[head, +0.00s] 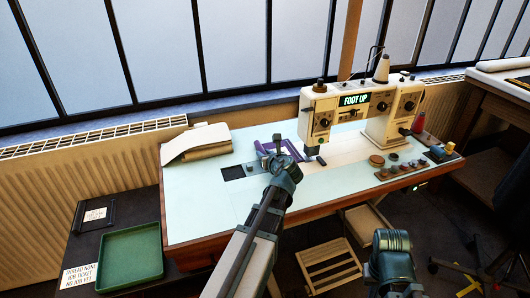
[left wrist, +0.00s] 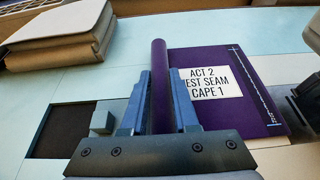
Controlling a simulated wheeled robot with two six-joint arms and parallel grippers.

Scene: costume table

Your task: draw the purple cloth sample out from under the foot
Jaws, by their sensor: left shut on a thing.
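The purple cloth sample (head: 293,147) lies on the pale table top, just left of the sewing machine's needle end. In the left wrist view the cloth (left wrist: 222,60) carries a white label and a pale stitched line near its right edge. My left gripper (head: 278,147) is shut on the cloth's upright rolled edge (left wrist: 159,75), between its blue fingers. The sewing machine (head: 345,108) shows a lit "FOOT UP" sign (head: 354,100). Its foot area (head: 312,151) is dark and small; I cannot tell whether cloth lies under it. The right gripper's fingers are not visible.
A folded beige cloth (head: 197,146) lies at the table's back left. A dark rectangular recess (head: 233,172) is left of my left gripper. A green tray (head: 130,257) stands lower left. The table's front left is clear.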

